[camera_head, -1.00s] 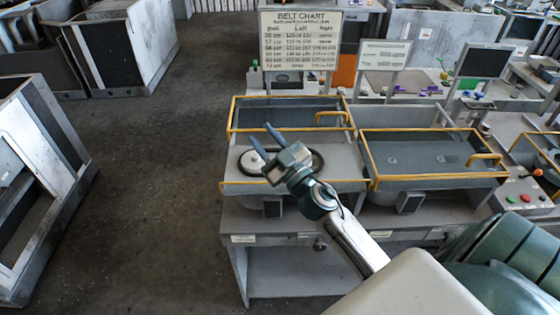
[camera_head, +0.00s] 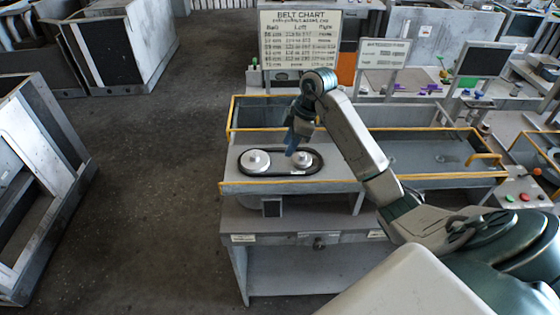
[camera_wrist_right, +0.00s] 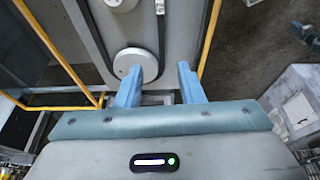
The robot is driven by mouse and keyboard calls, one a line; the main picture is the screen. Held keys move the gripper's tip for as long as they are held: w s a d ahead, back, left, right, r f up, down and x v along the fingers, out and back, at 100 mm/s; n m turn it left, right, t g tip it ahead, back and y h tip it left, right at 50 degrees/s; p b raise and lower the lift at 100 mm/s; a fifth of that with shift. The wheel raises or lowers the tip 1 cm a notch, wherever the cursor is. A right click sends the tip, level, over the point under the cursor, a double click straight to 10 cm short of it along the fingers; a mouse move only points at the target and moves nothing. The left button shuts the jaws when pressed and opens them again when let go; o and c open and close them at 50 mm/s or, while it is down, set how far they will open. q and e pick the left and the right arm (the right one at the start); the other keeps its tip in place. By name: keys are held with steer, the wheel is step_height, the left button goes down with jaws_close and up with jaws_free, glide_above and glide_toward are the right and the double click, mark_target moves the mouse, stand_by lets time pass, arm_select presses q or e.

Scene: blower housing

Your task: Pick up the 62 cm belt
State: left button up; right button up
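A black belt (camera_head: 268,175) forms a loop around two pale round pulleys (camera_head: 256,160) on the left yellow-railed housing. No length can be read on it. My right gripper (camera_head: 290,150) points down above the right-hand pulley, close to the belt's right end. In the right wrist view its two blue fingers (camera_wrist_right: 160,85) are open and apart, with nothing held. A pulley shows just beyond the left finger, and the belt (camera_wrist_right: 161,25) runs around it. Whether a finger touches the belt cannot be told. My left gripper is not in view.
The belt chart (camera_head: 300,45) stands behind the housing. Yellow rails (camera_head: 232,110) edge the housing, and another railed tray (camera_head: 420,150) adjoins on the right. A panel with red and green buttons (camera_head: 524,197) is at far right.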

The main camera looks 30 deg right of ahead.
steer(key=b, duration=0.5)
glide_above(281, 173)
steer(key=d, duration=0.2)
steer(key=shift+m+h, duration=0.3)
steer(key=f, duration=0.6)
steer(key=shift+s+a, duration=0.15)
steer(key=shift+s, duration=0.15)
steer(key=b+x, duration=0.2)
steer(key=x, duration=0.2)
steer(key=shift+s+a+f, duration=0.1)
steer(key=shift+a+f, duration=0.1)
steer(key=shift+f, duration=0.05)
steer(key=shift+r, duration=0.1)
jaws_close()
